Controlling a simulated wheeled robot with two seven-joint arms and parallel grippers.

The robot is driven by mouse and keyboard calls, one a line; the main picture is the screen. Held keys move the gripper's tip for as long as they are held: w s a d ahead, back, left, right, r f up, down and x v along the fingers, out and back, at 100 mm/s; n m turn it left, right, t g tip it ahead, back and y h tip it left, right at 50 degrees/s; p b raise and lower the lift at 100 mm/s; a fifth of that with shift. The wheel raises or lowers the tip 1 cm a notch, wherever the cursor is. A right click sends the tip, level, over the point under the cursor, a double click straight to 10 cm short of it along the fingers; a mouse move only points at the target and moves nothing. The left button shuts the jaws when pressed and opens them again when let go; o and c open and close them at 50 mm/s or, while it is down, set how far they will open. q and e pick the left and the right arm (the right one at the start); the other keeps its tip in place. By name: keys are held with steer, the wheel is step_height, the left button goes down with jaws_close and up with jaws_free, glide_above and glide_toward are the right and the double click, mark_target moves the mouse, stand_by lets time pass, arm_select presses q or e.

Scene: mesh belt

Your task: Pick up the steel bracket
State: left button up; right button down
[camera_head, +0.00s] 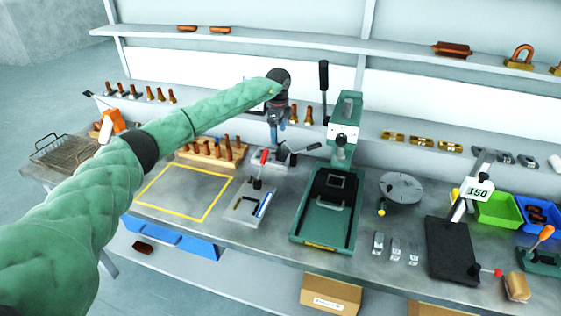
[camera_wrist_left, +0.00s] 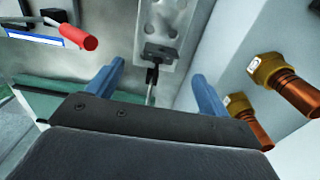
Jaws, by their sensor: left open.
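My left gripper (camera_head: 277,131) is open, its blue fingers pointing down above the back of the bench, left of the green press. In the left wrist view the open fingers (camera_wrist_left: 157,70) have nothing clasped between them. Beyond them is a grey steel piece with holes (camera_wrist_left: 168,25), with a dark clamp-like part at its near end. It may be the steel bracket or part of a fixture; I cannot tell. Several small steel parts (camera_head: 395,250) stand on the bench right of the press. My right gripper is not in view.
The green press (camera_head: 326,215) stands close right of the gripper. A red-handled clamp fixture (camera_head: 243,203) is in front. Copper pieces (camera_wrist_left: 290,85) show on the right in the wrist view. A wooden peg rack (camera_head: 212,154) is left. The yellow-outlined bench area (camera_head: 185,190) is clear.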

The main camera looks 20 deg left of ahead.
mark_target(278, 149)
arm_select(q)
steer(key=shift+f, duration=0.85)
steer(key=shift+f+p, duration=0.4)
steer(key=shift+f, duration=0.65)
step_height(278, 149, down, 4)
steer(key=p, duration=0.3)
steer(key=shift+w+a, duration=0.1)
steer(key=shift+w, duration=0.05)
steer(key=shift+f, duration=0.6)
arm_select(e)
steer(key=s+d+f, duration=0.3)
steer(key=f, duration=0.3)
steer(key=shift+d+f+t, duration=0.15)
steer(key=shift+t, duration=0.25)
arm_select(q)
steer(key=c, duration=1.1)
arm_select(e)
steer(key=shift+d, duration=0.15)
arm_select(q)
steer(key=shift+r, duration=0.15)
